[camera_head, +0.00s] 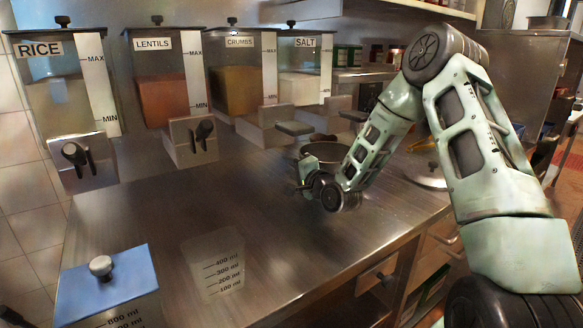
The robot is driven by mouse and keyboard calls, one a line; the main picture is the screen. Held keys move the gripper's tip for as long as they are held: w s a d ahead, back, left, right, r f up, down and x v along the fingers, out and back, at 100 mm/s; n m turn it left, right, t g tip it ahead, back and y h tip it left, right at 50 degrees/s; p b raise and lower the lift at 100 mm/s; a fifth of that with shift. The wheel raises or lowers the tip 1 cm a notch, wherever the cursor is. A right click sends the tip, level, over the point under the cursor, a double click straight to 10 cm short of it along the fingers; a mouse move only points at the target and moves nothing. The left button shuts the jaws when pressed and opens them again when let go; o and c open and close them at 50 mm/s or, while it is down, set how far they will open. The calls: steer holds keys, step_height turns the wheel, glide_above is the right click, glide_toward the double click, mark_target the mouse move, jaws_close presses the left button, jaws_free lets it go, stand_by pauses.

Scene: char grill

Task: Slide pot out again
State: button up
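A dark metal pot (325,152) stands on the steel counter, in front of and below the salt dispenser (306,68). Its near right side is hidden behind my arm. My gripper (303,178) is low at the pot's near left side, close to the counter. It is small and partly covered by my own wrist, so I cannot tell whether its fingers are open or shut, or whether they touch the pot.
Dispensers labelled rice (62,85), lentils (163,80) and crumbs (241,75) line the back left. A clear measuring cup (215,268) and a blue-lidded container (108,285) stand at the front left. A metal lid (428,181) lies right of my arm. The middle counter is clear.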

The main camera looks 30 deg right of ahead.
jaws_close()
stand_by(1.3)
